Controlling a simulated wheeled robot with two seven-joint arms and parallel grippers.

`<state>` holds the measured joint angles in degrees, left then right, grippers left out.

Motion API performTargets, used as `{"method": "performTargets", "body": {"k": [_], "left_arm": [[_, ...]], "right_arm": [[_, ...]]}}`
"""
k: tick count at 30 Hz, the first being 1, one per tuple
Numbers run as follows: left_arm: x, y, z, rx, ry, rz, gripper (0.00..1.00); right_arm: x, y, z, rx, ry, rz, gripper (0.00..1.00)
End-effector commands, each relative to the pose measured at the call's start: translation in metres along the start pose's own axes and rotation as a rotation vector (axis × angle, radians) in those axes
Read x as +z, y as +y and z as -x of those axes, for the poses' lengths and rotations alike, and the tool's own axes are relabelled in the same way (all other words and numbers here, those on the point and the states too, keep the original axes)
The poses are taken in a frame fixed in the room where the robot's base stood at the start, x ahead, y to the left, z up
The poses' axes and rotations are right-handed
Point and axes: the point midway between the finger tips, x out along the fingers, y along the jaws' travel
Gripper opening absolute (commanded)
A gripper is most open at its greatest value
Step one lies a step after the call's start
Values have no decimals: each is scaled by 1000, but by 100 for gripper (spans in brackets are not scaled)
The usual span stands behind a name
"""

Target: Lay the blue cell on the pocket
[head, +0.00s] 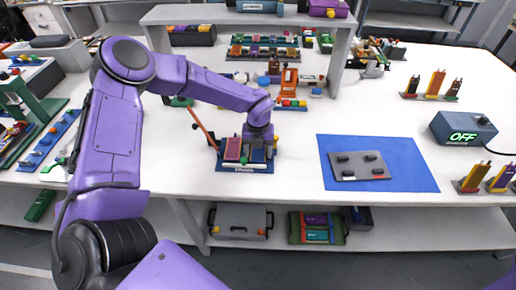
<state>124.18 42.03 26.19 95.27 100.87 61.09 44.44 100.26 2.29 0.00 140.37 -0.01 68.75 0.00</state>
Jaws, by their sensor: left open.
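A dark blue rack (245,168) stands near the front edge of the table, left of centre. A pinkish-red cell (232,150) sits in its left part. A small blue face, seemingly the blue cell (257,156), shows beside it, right under my left gripper (258,149). My left gripper points down over the rack and is open; its fingers are small and partly hidden, and I cannot tell whether they touch the cell. The pocket (358,171) is a grey plate with black blocks, lying empty on a blue mat (410,180). My right gripper is not in view.
A grey box reading OFF (464,128) and upright coloured cells (474,178) stand at the right. A white shelf (340,50) with coloured parts stands behind. The table between rack and mat is clear.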

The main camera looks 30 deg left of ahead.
Motion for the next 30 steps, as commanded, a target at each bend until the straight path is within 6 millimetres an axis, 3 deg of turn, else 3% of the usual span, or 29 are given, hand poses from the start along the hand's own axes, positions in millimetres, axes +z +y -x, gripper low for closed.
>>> {"method": "performTargets", "body": {"k": [5, 12, 18, 30], "left_arm": [[1, -1, 22, -4, -4, 1, 67], [1, -1, 84, -4, -5, 2, 67], [0, 0, 117, -1, -2, 1, 67], [0, 1, 124, 7, -5, -10, 67]], "right_arm": [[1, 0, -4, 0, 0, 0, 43], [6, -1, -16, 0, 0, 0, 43], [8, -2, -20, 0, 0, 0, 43], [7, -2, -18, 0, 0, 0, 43]]}}
